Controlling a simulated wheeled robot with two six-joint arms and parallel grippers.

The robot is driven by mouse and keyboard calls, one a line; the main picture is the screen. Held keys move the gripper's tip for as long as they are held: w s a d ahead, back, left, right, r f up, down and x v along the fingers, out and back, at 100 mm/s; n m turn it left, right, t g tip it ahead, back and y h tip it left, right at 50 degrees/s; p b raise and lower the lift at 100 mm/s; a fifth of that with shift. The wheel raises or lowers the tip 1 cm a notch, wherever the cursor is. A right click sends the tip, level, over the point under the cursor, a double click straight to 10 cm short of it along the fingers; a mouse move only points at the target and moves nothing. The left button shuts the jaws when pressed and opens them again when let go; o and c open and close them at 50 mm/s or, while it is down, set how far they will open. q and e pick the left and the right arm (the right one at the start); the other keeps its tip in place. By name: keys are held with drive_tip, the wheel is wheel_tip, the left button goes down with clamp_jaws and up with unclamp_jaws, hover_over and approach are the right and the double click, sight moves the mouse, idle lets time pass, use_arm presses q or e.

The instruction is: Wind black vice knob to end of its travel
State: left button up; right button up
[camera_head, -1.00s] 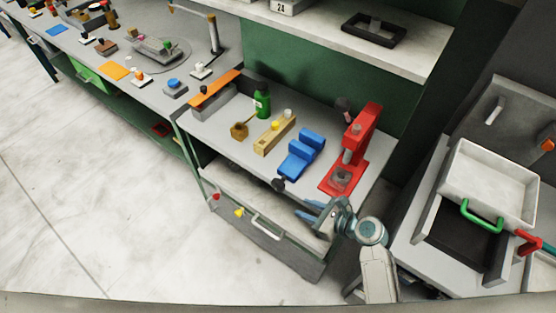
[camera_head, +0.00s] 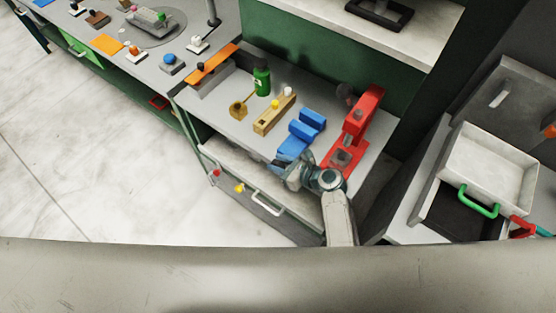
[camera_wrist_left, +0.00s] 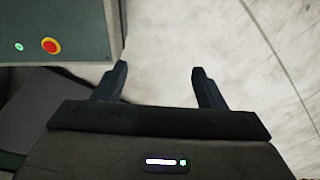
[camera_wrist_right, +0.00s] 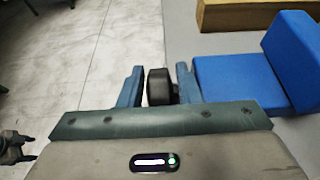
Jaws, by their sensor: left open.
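The blue vice (camera_head: 302,132) sits on the bench's front part, left of the red press, and its blue body (camera_wrist_right: 240,82) also shows in the right wrist view. Its black knob (camera_wrist_right: 160,87) sticks out from the vice's near end. My right gripper (camera_head: 286,168) is at that end and hides the knob in the head view. In the right wrist view its two fingers (camera_wrist_right: 158,84) stand on either side of the knob, with narrow gaps showing. My left gripper (camera_wrist_left: 161,88) is open and empty above the pale floor; it is not in the head view.
A red press (camera_head: 357,127) stands close to the right of the vice. A drawer handle (camera_head: 266,203) is below the bench edge. A white tray (camera_head: 490,170) is at the right.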

drive_tip(key=shift+a, duration=0.15)
drive_tip(key=shift+c, duration=1.3)
drive_tip(key=c, duration=0.4)
drive_tip(key=shift+f, duration=0.2)
clamp_jaws()
drive_tip(key=shift+f+y+b, duration=0.15)
drive_tip(key=shift+y+b, duration=0.15)
drive_tip(key=shift+b, duration=0.85)
drive_tip(key=shift+r+t+b, duration=0.2)
drive_tip(key=shift+t+b, duration=0.1)
use_arm(q)
drive_tip(key=f, duration=0.1)
drive_tip(key=s+f, duration=0.1)
drive_tip(key=shift+s+f, duration=0.25)
drive_tip(key=shift+f, duration=0.15)
use_arm(e)
drive_tip(key=shift+r+y, duration=0.1)
drive_tip(key=shift+y, duration=0.2)
